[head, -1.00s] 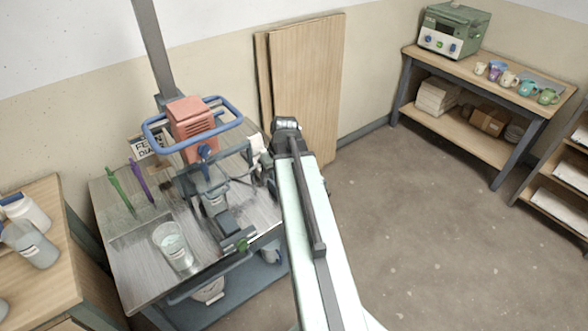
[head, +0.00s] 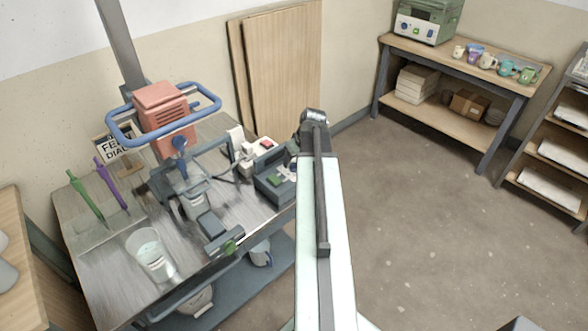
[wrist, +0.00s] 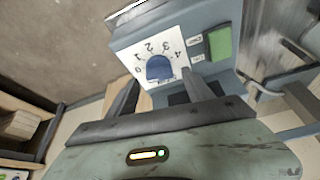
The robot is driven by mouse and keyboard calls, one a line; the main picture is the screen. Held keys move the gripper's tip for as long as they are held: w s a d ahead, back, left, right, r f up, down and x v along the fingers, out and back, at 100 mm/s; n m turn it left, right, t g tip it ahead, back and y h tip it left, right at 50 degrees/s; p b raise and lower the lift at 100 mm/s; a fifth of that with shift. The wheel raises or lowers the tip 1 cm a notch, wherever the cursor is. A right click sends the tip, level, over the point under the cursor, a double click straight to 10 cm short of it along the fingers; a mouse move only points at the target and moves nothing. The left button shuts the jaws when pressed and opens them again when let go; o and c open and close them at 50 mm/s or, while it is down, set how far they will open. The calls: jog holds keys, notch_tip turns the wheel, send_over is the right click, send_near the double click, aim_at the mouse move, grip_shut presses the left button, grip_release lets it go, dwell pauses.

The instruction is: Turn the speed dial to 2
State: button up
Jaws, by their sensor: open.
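The speed dial (wrist: 159,68) is a blue knob on a white scale plate (wrist: 178,52) with printed numbers, in the wrist view. I cannot tell which number it points to. It sits on a grey-blue control box (wrist: 128,32), which also shows in the head view (head: 268,190) at the right edge of the bench, left of my arm. My gripper (wrist: 158,80) is open, with one finger on each side of the dial's lower part in the picture. I cannot tell whether the fingers touch it. In the head view the gripper is hidden by my arm.
A green button (wrist: 219,42) sits beside the dial. A red-orange mixer motor (head: 165,118) with a blue ring handle stands on the bench, with a clear bucket (head: 150,255) in front. Boards (head: 278,80) lean on the wall. The floor to the right is open.

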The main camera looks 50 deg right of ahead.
jog(key=shift+w+f, duration=0.2)
jog(key=shift+f, duration=0.4)
jog(key=shift+r, duration=0.15)
jog(key=shift+c, duration=0.3)
jog(key=c, duration=1)
jog(key=shift+w+a, duration=0.1)
jog(key=shift+a, duration=0.05)
grip_shut()
